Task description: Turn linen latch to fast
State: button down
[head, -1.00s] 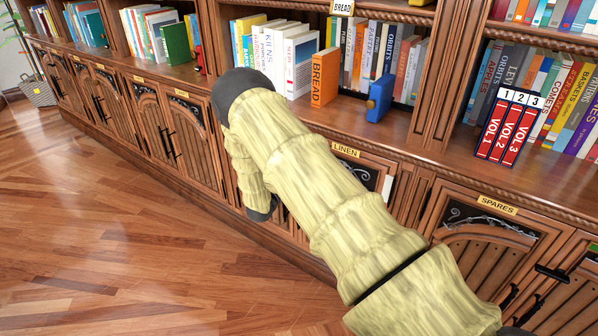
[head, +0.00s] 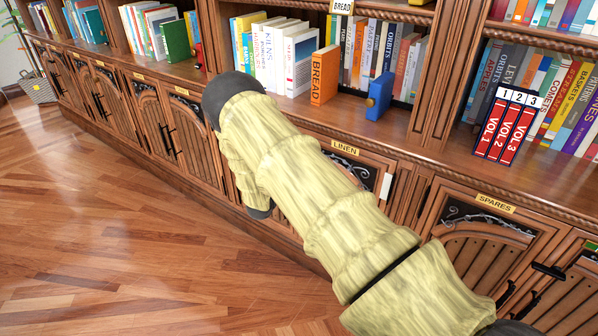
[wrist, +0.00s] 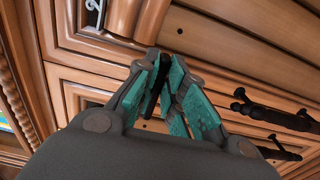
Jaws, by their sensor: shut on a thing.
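The linen cupboard door (head: 352,170) carries a LINEN label (head: 344,147) at its top, with a dark panel and pale scrollwork below. My arm covers most of this door in the head view, so the latch and my gripper are hidden there. In the wrist view my gripper (wrist: 163,62) has its teal-padded fingers close together against the wooden cupboard front. It is shut on a narrow dark piece (wrist: 153,92), apparently the linen latch, mostly hidden between the fingers. I cannot tell the latch's angle.
Dark bar handles (wrist: 275,112) stick out from the wood right of my gripper. The spares cupboard (head: 490,235) is to the right. Above, the shelf holds an orange BREAD book (head: 323,76), a blue bookend (head: 379,97) and three red volumes (head: 506,127).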

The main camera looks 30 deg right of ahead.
jog(key=c, duration=1.5)
grip_release()
jog(key=v, duration=1.2)
jog(key=shift+f, duration=0.1)
